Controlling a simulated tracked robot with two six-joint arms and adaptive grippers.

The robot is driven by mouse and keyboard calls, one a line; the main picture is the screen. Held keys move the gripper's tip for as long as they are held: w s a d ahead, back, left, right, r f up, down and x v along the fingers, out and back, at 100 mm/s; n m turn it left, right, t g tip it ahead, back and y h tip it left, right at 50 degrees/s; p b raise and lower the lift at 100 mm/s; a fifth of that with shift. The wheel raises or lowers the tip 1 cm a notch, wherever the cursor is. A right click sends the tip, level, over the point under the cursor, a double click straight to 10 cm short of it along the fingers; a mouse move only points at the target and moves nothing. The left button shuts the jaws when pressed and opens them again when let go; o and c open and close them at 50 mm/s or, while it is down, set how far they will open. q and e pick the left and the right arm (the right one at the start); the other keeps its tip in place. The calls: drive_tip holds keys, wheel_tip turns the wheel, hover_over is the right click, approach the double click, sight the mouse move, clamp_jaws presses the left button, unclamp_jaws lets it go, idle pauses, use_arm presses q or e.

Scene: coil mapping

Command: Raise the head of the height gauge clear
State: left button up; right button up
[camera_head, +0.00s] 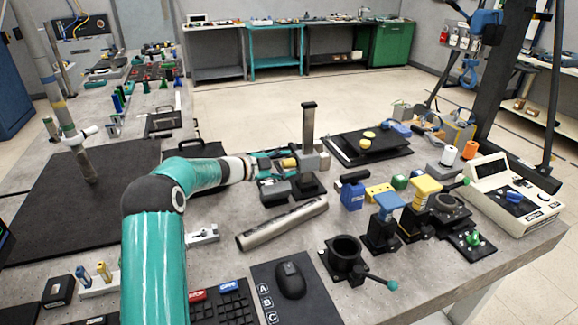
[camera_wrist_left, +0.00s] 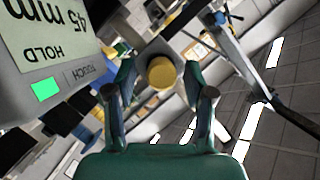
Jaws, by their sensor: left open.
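The height gauge stands on the grey table in the head view, with an upright dark column (camera_head: 308,122) and a grey head (camera_head: 316,162) low on it. A yellow knob (camera_head: 289,162) sticks out from the head towards my left gripper (camera_head: 277,166). In the left wrist view the gauge's display (camera_wrist_left: 48,60) reads 45 mm, with a green button below. The yellow knob (camera_wrist_left: 161,73) shows between the spread teal fingers of my left gripper (camera_wrist_left: 160,80), with gaps on both sides. How deep it sits between them I cannot tell. My right gripper is not in view.
A metal tube (camera_head: 282,224) lies in front of the gauge. A black plate (camera_head: 367,146) with yellow discs is behind it to the right. Blue and yellow-topped fixtures (camera_head: 388,222) and a black ring clamp (camera_head: 345,255) stand to the right. A mouse (camera_head: 291,280) lies in front.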

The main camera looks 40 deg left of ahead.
use_arm(q)
drive_tip(key=shift+w+d+f, duration=0.1)
drive_tip(key=shift+w+f, duration=0.05)
drive_tip(key=shift+w, duration=0.4)
clamp_jaws()
drive_tip(key=shift+f, duration=0.1)
